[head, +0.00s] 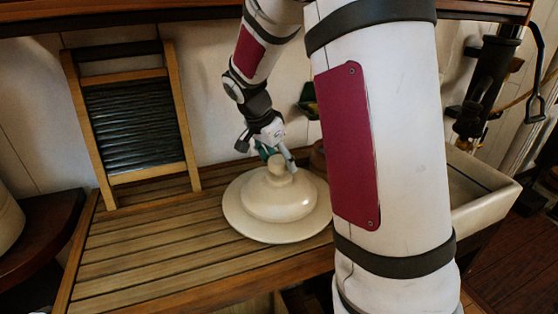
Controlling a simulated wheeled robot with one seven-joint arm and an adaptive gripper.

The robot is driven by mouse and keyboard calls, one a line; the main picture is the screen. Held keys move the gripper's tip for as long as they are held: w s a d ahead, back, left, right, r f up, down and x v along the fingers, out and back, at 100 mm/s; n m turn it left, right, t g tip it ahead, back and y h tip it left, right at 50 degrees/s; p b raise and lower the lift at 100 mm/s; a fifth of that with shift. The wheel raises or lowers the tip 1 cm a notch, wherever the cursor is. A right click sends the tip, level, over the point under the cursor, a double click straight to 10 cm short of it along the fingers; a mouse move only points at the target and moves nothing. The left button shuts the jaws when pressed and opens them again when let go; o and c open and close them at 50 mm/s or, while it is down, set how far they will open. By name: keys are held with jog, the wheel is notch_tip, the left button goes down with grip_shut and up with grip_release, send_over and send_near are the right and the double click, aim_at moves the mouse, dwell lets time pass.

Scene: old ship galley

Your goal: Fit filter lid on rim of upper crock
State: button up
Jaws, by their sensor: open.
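The filter lid (255,208) is a cream disc with a wide brim, a raised dome and a knob on top. It lies knob up and looks flat on the slatted wooden counter; my arm covers its right edge. My gripper (276,156) points down at the knob, with its fingers open around or just above it. I cannot tell whether they touch it. No upper crock can be clearly made out. A cream rounded vessel (9,220) is cut off at the left edge, and I cannot tell whether it is the crock.
A washboard (128,128) leans against the wall at the back left of the counter (150,262). A pale stone sink (483,212) stands at right, partly behind my arm. A dark hand pump (487,80) is above it. The counter's left front is clear.

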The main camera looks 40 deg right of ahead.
aim_at(271, 181)
jog(key=b+v, duration=0.1)
jog(key=v, duration=0.6)
jog(key=s+a+r+n+t+y, duration=0.25)
jog(key=s+a+r+n, duration=0.35)
jog(key=s+a+n, duration=0.3)
jog(key=s+a+f+n+t+y, duration=0.1)
jog(key=s+a+n+t+y, duration=0.1)
jog(key=s+a+n, duration=0.5)
jog(key=s+a, duration=0.1)
jog(key=s, duration=0.4)
jog(key=shift+n+t, duration=0.35)
jog(key=shift+n, duration=0.05)
